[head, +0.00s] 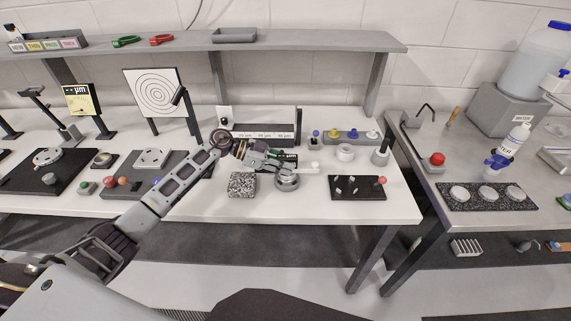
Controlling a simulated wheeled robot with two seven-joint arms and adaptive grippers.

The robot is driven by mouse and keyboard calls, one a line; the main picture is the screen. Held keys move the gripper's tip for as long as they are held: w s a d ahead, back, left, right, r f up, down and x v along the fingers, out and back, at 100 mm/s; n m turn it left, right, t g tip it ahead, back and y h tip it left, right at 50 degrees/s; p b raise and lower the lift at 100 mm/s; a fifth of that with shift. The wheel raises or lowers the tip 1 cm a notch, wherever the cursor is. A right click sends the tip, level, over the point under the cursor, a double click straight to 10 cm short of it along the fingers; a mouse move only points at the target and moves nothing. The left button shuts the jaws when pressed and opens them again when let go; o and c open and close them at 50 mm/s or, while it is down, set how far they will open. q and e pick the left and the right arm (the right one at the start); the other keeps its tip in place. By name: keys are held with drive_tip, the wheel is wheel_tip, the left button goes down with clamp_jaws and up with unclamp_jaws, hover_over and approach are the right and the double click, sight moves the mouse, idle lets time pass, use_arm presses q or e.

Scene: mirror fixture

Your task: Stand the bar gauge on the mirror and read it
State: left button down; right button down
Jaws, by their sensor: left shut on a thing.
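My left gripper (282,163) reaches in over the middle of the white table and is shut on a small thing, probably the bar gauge. A pale thin bar (308,169) shows just right of the fingers. The fingers hide most of what is held. A round silver piece (287,183), probably the mirror on its mount, stands right below the fingers in the picture. I cannot tell whether the held thing touches it. My right gripper is not in view.
A speckled block (242,185) sits left of the silver piece. A black pegged plate (357,188) with a red knob lies to the right. A grey rack (345,137) with coloured knobs and a white ring (345,152) stand behind. A shelf (300,41) spans above.

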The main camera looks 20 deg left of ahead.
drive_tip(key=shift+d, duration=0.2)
use_arm(q)
drive_tip(key=c, duration=1.2)
unclamp_jaws()
drive_tip(key=shift+o, duration=0.2)
drive_tip(key=shift+r, duration=0.1)
drive_tip(key=b+v, duration=0.1)
drive_tip(key=v, duration=0.9)
drive_tip(key=shift+a, duration=0.2)
drive_tip(key=shift+s+a+r, duration=0.15)
drive_tip(key=shift+s+a, duration=0.1)
drive_tip(key=shift+a, duration=0.3)
drive_tip(key=shift+a+r, duration=0.1)
drive_tip(key=shift+a, duration=0.1)
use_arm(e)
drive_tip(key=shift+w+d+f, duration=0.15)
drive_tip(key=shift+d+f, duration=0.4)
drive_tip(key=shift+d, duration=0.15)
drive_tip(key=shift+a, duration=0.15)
